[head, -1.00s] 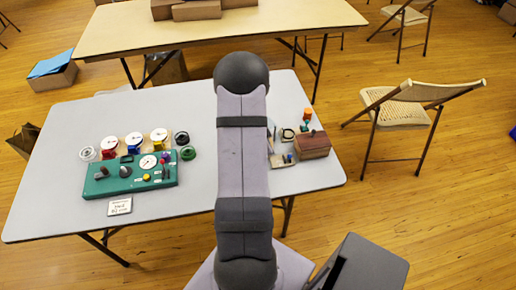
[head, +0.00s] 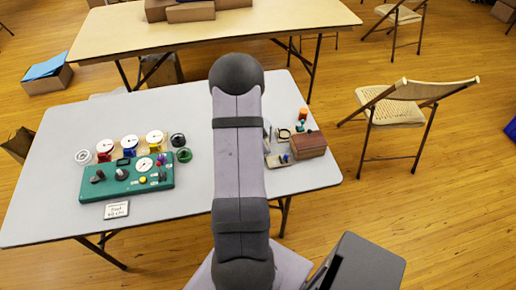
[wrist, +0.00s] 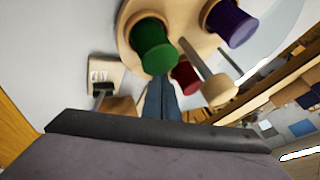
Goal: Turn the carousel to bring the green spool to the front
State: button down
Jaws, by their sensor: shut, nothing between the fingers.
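The round wooden carousel (wrist: 183,16) fills the top of the wrist view. It carries a green spool (wrist: 152,45), a purple spool (wrist: 231,22) at upper right, and a dark red spool (wrist: 185,77), partly hidden. A pale wooden peg with a knobbed end (wrist: 221,90) sticks out from it between the green and purple spools. My gripper (wrist: 160,84) is shut and empty, its bluish fingers just below the green spool in the picture; I cannot tell whether they touch it. In the head view my arm hides the carousel and gripper.
A teal panel (head: 127,182) with knobs, several spool-like discs behind it and a small sign (head: 117,210) stand on the grey table (head: 60,206), left of my arm. Right of my arm are small items and a brown box (head: 309,145). A chair (head: 395,106) stands further right.

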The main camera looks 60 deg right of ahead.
jog(key=shift+s+a+f+b, duration=0.15)
jog(key=shift+s+b, duration=0.3)
jog(key=s, duration=0.1)
jog(key=s+a+b, duration=0.1)
jog(key=s+b, duration=0.1)
jog(key=shift+a, duration=0.25)
jog(key=s+p+v, duration=0.1)
jog(key=p+v, duration=0.1)
jog(key=v, duration=0.8)
jog(key=shift+d, duration=0.3)
jog(key=shift+w, duration=0.1)
